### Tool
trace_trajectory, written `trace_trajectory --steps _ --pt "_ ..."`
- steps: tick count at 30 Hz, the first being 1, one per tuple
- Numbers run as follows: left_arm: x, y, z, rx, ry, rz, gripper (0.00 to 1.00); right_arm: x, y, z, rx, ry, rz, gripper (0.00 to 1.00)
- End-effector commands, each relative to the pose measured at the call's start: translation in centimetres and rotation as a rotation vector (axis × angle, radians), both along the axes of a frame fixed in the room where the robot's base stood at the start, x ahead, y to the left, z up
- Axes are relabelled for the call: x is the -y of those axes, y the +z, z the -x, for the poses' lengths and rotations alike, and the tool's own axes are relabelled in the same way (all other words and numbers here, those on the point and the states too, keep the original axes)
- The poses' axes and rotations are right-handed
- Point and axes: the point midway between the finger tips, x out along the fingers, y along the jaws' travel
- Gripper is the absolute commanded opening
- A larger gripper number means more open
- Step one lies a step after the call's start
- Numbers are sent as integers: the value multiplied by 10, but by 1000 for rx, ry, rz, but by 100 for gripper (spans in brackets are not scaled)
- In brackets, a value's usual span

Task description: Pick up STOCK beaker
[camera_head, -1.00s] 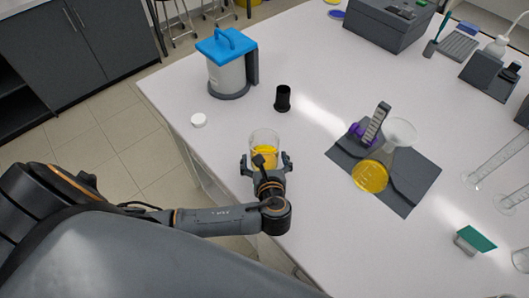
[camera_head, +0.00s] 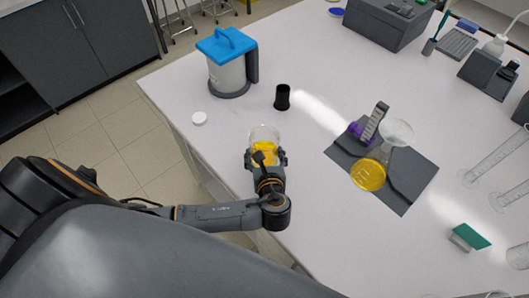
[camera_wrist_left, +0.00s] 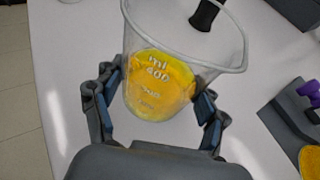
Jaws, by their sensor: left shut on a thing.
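A clear beaker (camera_head: 264,134) with yellow liquid is near the front left edge of the white bench. It also shows in the left wrist view (camera_wrist_left: 170,65), with volume markings on its wall. My left gripper (camera_head: 265,155) is shut on the beaker, with one finger on each side of it. The left fingers also show in the wrist view (camera_wrist_left: 161,98). No STOCK label is readable on the beaker. I cannot tell whether its base is clear of the bench. My right gripper is not in view.
A blue-lidded container (camera_head: 228,65), a white cap (camera_head: 199,118) and a black cylinder (camera_head: 282,97) stand behind the beaker. A flask of yellow liquid (camera_head: 369,175) is on a dark mat (camera_head: 405,196) at right. Glass cylinders (camera_head: 497,160) are farther right. Bench between beaker and mat is clear.

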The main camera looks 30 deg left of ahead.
Motion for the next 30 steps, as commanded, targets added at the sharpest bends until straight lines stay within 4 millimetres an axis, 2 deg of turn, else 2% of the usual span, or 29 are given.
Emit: trace_trajectory --steps 1,8,21,23,30 --pt "0 9 0 2 0 0 28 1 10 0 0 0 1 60" --pt "0 26 0 3 2 -1 28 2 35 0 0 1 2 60" --pt "14 66 31 3 0 2 28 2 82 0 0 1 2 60" --pt "16 67 36 3 0 3 28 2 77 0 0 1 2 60" --pt "26 86 61 2 -1 3 28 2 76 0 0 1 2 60"
